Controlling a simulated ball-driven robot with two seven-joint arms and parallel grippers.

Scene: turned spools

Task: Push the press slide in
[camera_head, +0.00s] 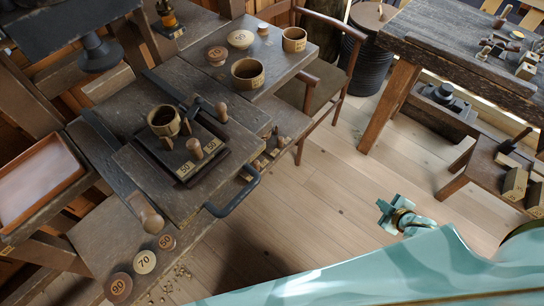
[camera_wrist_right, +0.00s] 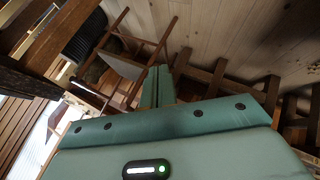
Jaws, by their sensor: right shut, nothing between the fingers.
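What looks like the press slide (camera_head: 150,178) is a dark wooden board sticking out from the front of the left bench, with a black bar handle (camera_head: 236,198) at its right end. On it sits a dark block with pegs and "50" labels (camera_head: 190,168). My teal right gripper (camera_head: 392,212) is over the open floor, well right of the handle and apart from it. Its fingers also show closed together in the right wrist view (camera_wrist_right: 157,86), with nothing between them. The slide cannot be made out in the wrist view. My left gripper is not in view.
A wooden cup (camera_head: 163,121) stands behind the pegs. More cups and knobs (camera_head: 247,73) stand on the bench behind. A wooden chair (camera_head: 316,75) is beyond it. Another bench (camera_head: 470,60) stands upper right. Plank floor (camera_head: 310,190) lies clear between handle and gripper.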

